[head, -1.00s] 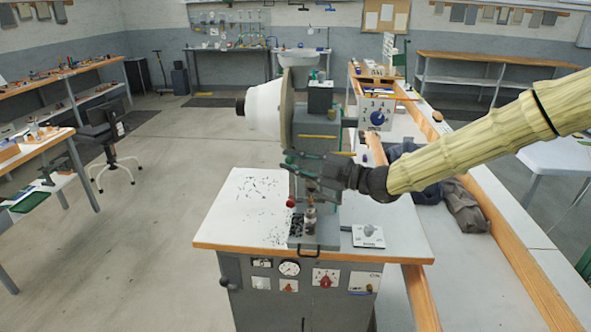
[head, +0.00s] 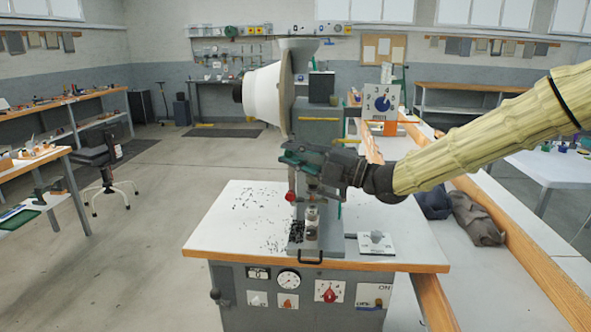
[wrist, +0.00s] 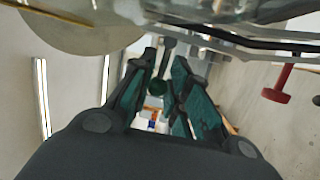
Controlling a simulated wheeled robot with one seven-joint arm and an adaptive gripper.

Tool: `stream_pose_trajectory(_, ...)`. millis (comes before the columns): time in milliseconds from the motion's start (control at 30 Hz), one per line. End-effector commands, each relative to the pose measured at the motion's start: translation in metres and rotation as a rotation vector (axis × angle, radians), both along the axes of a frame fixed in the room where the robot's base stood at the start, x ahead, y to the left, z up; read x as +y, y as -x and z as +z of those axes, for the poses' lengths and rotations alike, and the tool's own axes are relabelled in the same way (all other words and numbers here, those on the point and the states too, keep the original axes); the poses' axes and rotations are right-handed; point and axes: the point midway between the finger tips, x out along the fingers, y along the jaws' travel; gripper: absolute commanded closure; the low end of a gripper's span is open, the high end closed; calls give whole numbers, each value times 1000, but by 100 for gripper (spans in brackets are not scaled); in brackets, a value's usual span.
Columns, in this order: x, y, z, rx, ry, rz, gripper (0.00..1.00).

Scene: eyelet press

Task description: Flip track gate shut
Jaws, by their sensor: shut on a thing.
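The eyelet press stands on the bench, with a white bowl (head: 264,92) at its upper left. My gripper (head: 288,158) reaches in from the right at the press's middle height, just below the bowl.
A red knob (head: 290,196) hangs just below my gripper; it also shows in the wrist view (wrist: 275,95). Small dark bits lie scattered on the bench top (head: 215,235). A card with a grey piece (head: 376,243) lies right of the press foot.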

Motion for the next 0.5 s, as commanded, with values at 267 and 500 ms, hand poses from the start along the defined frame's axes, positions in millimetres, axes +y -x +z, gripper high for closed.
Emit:
stream_pose_trajectory(267,0,0,-14,-129,17,0,100)
stream_pose_trajectory(500,0,-1,-16,-225,28,0,100)
